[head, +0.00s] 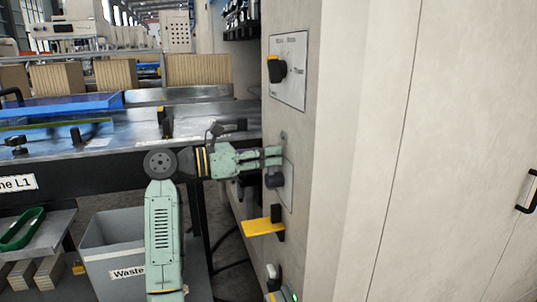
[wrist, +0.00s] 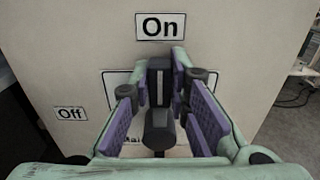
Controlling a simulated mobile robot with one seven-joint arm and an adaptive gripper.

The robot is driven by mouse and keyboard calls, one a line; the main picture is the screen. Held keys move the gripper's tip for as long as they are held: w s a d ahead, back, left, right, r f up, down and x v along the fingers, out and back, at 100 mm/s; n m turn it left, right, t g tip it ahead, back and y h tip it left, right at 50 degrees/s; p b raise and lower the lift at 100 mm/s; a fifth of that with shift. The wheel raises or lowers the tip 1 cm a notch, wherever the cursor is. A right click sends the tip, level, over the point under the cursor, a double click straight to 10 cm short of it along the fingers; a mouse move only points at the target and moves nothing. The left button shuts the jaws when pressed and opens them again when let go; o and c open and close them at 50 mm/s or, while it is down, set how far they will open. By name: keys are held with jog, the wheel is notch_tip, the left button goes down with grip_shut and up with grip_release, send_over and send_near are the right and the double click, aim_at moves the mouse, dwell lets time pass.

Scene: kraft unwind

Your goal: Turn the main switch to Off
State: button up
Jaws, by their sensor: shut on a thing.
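The main switch is a dark rotary knob (wrist: 160,128) with a light pointer line, and its handle points up at the "On" label (wrist: 159,26) in the wrist view. The "Off" label (wrist: 70,114) is to the left on the same grey panel. My gripper (wrist: 161,80) is shut on the knob's handle, with a purple-padded finger on each side. In the head view my gripper (head: 277,157) reaches the cabinet's side face from the left, at the knob (head: 274,178). The fingers hide part of the switch plate.
Another black rotary switch (head: 276,70) is on a plate higher up the cabinet (head: 335,190). A yellow lever (head: 262,227) juts out below my gripper. A grey waste bin (head: 115,245) and a metal work table (head: 80,150) are to the left.

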grip_shut()
dwell(0.4)
jog(key=shift+w+a+n, duration=0.1)
jog(key=shift+w+n, duration=0.05)
jog(key=shift+n, duration=0.15)
jog(key=w+a+f+n+p, duration=0.2)
jog(key=w+f+n+p, duration=0.3)
jog(key=n, duration=1.2)
jog(key=shift+w+f, duration=0.7)
jog(key=shift+f, duration=0.3)
jog(key=shift+f+n, duration=0.1)
jog(key=shift+n, duration=0.2)
jog(key=o, duration=0.8)
grip_release()
